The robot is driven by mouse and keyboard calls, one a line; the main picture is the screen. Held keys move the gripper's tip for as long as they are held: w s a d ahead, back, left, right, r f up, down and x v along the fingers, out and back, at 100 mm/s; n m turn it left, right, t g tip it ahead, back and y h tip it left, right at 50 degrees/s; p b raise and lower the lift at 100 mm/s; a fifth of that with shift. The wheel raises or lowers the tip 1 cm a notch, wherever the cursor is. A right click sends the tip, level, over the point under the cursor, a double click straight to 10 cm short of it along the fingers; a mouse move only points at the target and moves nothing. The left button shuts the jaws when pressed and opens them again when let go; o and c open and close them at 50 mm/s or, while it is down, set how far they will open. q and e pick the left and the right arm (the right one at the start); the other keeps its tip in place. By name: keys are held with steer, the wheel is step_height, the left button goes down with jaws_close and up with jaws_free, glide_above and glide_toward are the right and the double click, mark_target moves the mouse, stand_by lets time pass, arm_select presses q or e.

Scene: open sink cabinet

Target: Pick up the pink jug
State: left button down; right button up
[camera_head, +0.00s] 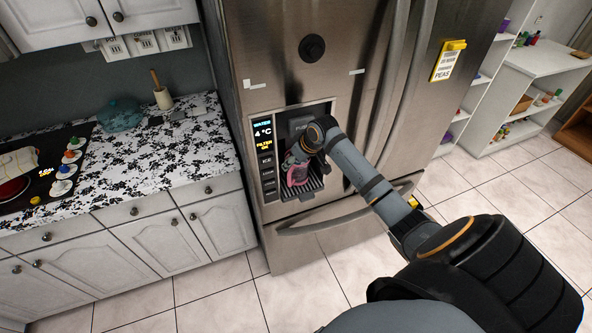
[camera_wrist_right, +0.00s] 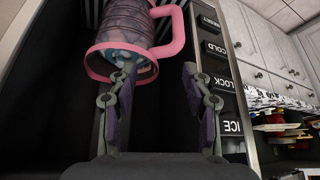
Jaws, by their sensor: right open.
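The pink jug (camera_head: 297,176) sits in the dispenser recess of the steel fridge, on or just above the drip grille; contact is hard to tell. It has a clear body and pink trim. In the right wrist view the jug (camera_wrist_right: 127,35) is at the top centre, its pink handle on the right. My right gripper (camera_wrist_right: 160,66) is open, reaching into the recess at the jug. One finger overlaps the jug's pink rim and the other is to the right, near the handle; I cannot tell whether they touch. My left gripper is not in view.
The fridge's dispenser panel (camera_head: 265,158) with buttons stands left of the recess. A fridge handle (camera_head: 312,226) crosses below. A patterned counter (camera_head: 185,150) with a teal pot (camera_head: 121,115) is at the left. The tiled floor (camera_head: 500,190) at right is clear.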

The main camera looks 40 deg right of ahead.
mark_target(296, 170)
steer(key=p+x, duration=0.2)
steer(key=x, duration=0.3)
steer(key=shift+d+f, duration=0.1)
steer(key=shift+s, duration=0.1)
jaws_close()
stand_by(0.4)
